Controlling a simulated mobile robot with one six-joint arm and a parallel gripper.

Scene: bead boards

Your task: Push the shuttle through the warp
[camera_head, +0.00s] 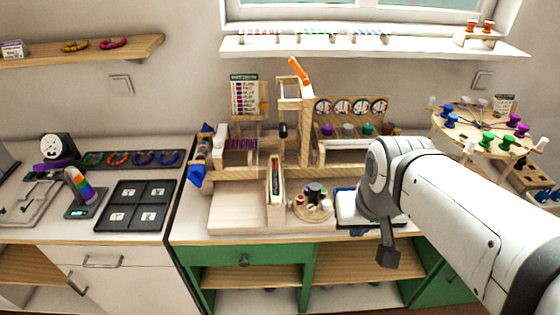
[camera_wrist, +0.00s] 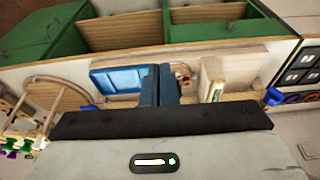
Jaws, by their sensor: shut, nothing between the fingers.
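The shuttle (camera_head: 276,180) looks like a slim wooden boat with greenish yarn inside. It sits on a narrow wooden block on the workbench, left of the round tray. It also shows in the wrist view (camera_wrist: 215,92), right of my fingers and apart from them. The wooden loom frame (camera_head: 305,135) stands behind the shuttle; I cannot make out the warp clearly. My gripper (camera_head: 389,259) is dark, points down in front of the bench's right part and touches nothing visible. In the wrist view my gripper (camera_wrist: 158,85) is shut and empty.
A blue-topped tray (camera_head: 347,209) lies on the bench beside my arm, partly hidden by it. A round wooden tray (camera_head: 318,214) with small items stands right of the shuttle. A bare pale board (camera_head: 235,213) lies to its left. A round peg table (camera_head: 484,125) stands at the right.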

